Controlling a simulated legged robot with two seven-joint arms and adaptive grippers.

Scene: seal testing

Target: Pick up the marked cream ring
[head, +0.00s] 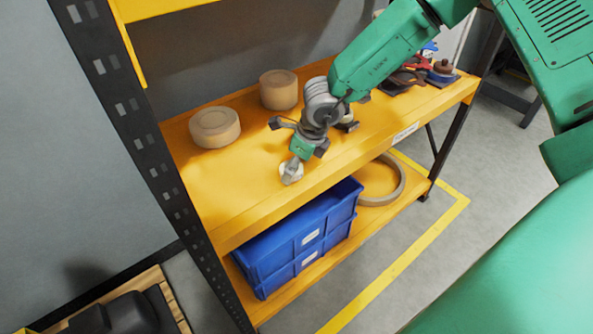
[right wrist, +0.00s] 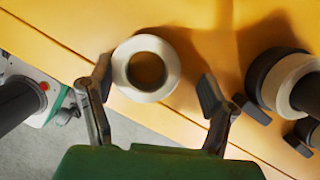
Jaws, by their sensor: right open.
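A cream ring (right wrist: 121,68) with a round dark hole lies on the yellow shelf in the right wrist view. My right gripper (right wrist: 155,80) is open, with one finger on each side of the ring and a gap beside each. No mark on the ring can be made out. My left gripper is not in view.
Two tan round blocks (head: 214,127) (head: 278,90) stand further back on the upper shelf (head: 225,190). Tools (head: 405,78) lie at its right end. Blue crates (head: 290,245) and a large ring (head: 398,185) are on the lower shelf. A black post (head: 150,150) bounds the left.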

